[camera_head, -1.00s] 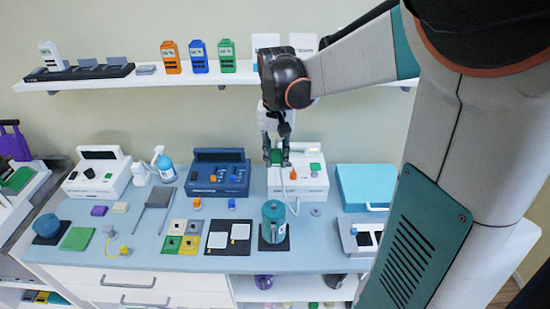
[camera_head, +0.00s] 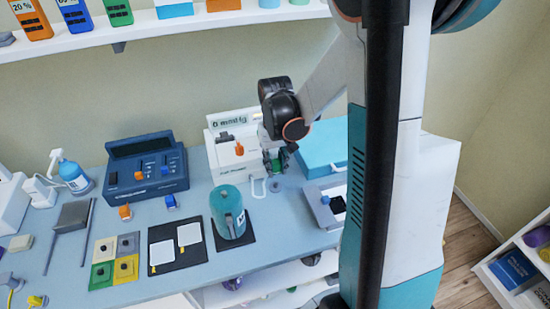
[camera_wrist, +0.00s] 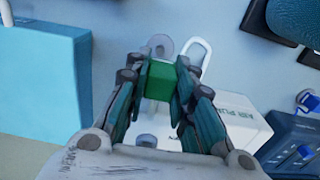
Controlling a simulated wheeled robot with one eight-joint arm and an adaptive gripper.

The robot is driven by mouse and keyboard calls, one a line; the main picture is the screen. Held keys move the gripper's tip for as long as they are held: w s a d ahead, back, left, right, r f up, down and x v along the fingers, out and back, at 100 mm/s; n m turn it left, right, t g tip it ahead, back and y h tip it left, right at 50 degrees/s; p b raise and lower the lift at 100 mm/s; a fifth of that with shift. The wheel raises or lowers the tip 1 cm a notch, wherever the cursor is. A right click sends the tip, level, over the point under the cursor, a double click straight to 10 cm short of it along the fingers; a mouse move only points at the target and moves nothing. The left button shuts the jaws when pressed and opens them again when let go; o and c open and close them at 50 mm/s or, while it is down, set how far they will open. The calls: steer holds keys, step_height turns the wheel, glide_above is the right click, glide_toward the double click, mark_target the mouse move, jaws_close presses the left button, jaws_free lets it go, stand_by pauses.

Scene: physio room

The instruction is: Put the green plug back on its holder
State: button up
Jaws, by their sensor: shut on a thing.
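The green plug (camera_wrist: 160,80) is a small block between my fingertips in the wrist view. My gripper (camera_head: 275,160) is shut on it, above the table at the right front of the white device (camera_head: 225,165). Much of the plug is hidden by the fingers in the head view. A white cable loop (camera_head: 258,187) shows below the gripper. A small grey round piece (camera_head: 275,186) lies on the table beside the loop, and it also shows in the wrist view (camera_wrist: 160,45). I cannot tell whether this is the plug's holder.
A teal box (camera_head: 320,150) is close on the right. A teal canister (camera_head: 227,210) stands in front on a dark mat. A blue device (camera_head: 147,170) stands left, with orange (camera_head: 125,212) and blue (camera_head: 170,202) plugs before it. A shelf (camera_head: 150,30) runs above.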

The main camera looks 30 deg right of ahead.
mark_target(275, 184)
steer(key=shift+f+b, duration=1.7)
steer(key=shift+f, duration=0.85)
steer(key=shift+f+b, duration=1.1)
stand_by(0.7)
stand_by(0.3)
steer(key=o, duration=0.9)
steer(key=o, duration=0.5)
steer(key=shift+c, duration=0.2)
steer(key=shift+r, duration=0.1)
steer(key=shift+r+p, duration=2.45)
steer(key=shift+r, duration=1)
